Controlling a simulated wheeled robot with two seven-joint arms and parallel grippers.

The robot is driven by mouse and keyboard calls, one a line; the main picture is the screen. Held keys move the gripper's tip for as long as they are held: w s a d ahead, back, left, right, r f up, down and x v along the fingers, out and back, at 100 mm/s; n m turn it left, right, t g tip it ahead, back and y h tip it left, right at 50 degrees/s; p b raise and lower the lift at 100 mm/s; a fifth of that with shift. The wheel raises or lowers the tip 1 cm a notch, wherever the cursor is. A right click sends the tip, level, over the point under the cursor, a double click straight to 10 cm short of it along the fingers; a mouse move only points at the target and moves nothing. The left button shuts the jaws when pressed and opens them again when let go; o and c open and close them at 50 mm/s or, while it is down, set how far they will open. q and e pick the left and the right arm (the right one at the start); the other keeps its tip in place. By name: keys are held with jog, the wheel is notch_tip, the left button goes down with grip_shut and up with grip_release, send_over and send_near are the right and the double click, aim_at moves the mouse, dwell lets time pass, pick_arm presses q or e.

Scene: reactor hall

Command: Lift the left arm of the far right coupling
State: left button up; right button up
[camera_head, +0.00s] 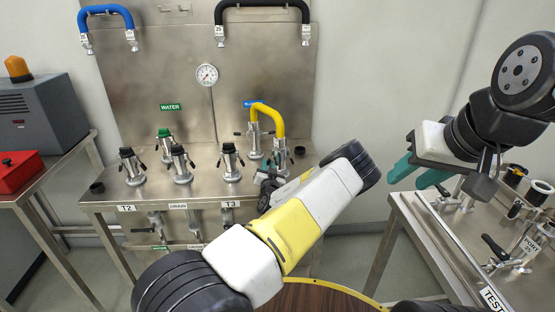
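The far right coupling (281,155) on the steel bench is a silver upright fitting at the end of a yellow hose (268,113). A dark lever arm (298,150) shows on its right side. Its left arm is hard to make out. My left gripper (264,173) is at the coupling's lower left, small and partly hidden behind my own white and yellow arm. I cannot tell whether it touches the coupling or how its fingers stand. My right gripper (418,172) has teal fingers spread apart and empty, above the left edge of the right-hand bench.
Several black-capped couplings (230,162) and a green-capped one (165,144) stand left on the bench (105,200). A second silver fitting (254,141) holds the yellow hose's other end. The right-hand bench (450,252) carries levers and fittings. A red box (18,172) stands far left.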

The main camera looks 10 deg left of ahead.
pick_arm(q)
jog(key=shift+c, duration=0.5)
grip_shut()
jog(key=m, duration=0.1)
jog(key=a+r+m, duration=0.1)
jog(key=m, duration=0.2)
jog(key=shift+s+a+r, duration=0.15)
jog(key=shift+s+a, duration=0.1)
jog(key=shift+a, duration=0.1)
jog(key=m, duration=0.1)
jog(key=r+m, duration=0.1)
jog(key=a+m, duration=0.1)
jog(key=m, duration=0.1)
jog(key=shift+s+r, duration=0.15)
jog(key=shift+r, duration=0.1)
jog(key=shift+s+a+r+m, duration=0.1)
jog(key=shift+r+m, duration=0.45)
jog(key=shift+m, duration=0.6)
jog(key=shift+w+a+r+m, duration=0.1)
jog(key=shift+r+m, duration=0.4)
jog(key=shift+m, duration=0.7)
jog(key=shift+s+a+r+m, duration=0.1)
jog(key=shift+r+m, duration=0.45)
jog(key=shift+m, duration=0.6)
